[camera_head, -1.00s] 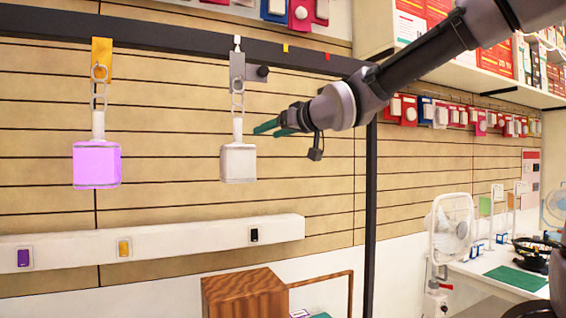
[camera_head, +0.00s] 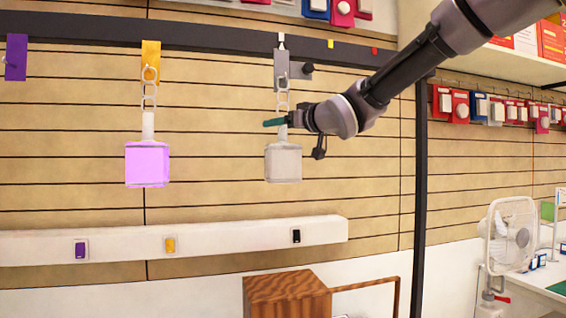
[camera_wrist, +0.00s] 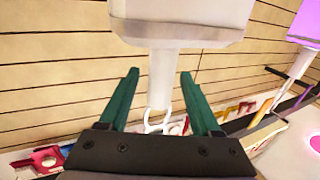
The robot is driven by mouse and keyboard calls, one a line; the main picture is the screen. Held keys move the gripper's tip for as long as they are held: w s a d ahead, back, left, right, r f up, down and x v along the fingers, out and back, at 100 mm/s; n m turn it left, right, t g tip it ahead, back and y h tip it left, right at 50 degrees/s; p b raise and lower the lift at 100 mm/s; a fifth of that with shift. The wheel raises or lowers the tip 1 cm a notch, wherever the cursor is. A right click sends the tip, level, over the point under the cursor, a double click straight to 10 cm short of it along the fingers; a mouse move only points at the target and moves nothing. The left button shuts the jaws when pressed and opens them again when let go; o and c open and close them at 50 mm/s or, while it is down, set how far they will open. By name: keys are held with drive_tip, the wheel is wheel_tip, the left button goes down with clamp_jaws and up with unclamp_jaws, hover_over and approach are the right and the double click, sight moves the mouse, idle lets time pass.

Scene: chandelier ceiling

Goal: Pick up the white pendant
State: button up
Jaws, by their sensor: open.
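The white pendant (camera_head: 283,163) hangs by a chain from a grey tag (camera_head: 281,66) on a black rail in the head view. It has a box-shaped body and a thin neck above it. My gripper (camera_head: 277,122) reaches in from the right at the height of the neck, above the body. In the wrist view the picture is upside down. The white pendant (camera_wrist: 182,22) fills the top, and its neck stands between the two green fingers of my gripper (camera_wrist: 160,76). The fingers are apart, with a gap on both sides of the neck.
A lit purple pendant (camera_head: 148,165) hangs to the left from a yellow tag (camera_head: 150,62). A white ledge with small switches (camera_head: 190,240) runs below. A wooden box (camera_head: 288,293) stands under it. A black post (camera_head: 419,200) rises on the right.

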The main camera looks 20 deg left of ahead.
drive_tip(key=shift+x, duration=1.05)
clamp_jaws()
drive_tip(key=shift+r, duration=0.1)
idle(0.5)
